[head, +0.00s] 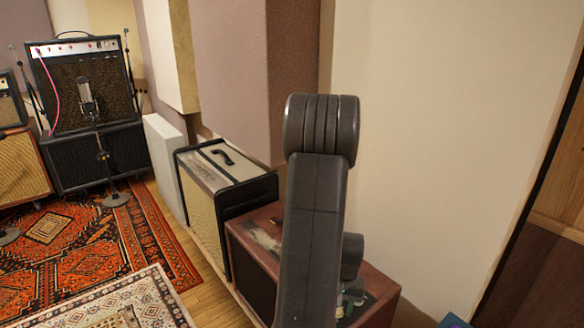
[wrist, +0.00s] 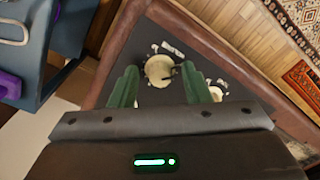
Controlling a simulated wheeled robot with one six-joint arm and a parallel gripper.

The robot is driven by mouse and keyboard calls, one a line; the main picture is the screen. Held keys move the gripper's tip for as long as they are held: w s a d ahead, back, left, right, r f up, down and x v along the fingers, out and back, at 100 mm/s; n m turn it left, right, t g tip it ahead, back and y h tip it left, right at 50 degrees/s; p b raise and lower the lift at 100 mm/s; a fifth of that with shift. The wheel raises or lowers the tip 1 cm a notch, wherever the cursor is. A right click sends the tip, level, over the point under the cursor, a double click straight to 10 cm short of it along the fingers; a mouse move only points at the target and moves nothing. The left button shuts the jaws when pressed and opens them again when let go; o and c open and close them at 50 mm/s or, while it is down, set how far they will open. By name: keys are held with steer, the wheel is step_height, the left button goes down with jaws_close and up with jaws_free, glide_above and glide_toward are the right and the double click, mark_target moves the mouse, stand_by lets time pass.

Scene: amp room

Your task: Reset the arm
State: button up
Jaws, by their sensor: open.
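My arm rises dark grey through the middle of the head view, in front of the wall. My gripper (wrist: 160,70) shows in the wrist view as two green fingers spread apart, with nothing held between them. Below it is a dark surface with reddish-brown edges (wrist: 215,42). On that surface lie a round cream-coloured thing (wrist: 158,66), seen between the fingertips, and several small white pieces. I cannot tell how far the fingers are above them. In the head view, the fingers are mostly hidden behind my arm.
A reddish-brown amp (head: 262,238) stands behind my arm, beside a cream-fronted amp (head: 200,190). A microphone (head: 87,92) stands before a black amp stack (head: 70,160) at left. A blue thing (wrist: 52,45) holds a purple item (wrist: 9,84). Patterned rugs (head: 60,240) cover the floor.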

steer(key=m, duration=0.4)
steer(key=shift+a+m, duration=0.1)
steer(key=shift+m, duration=1.6)
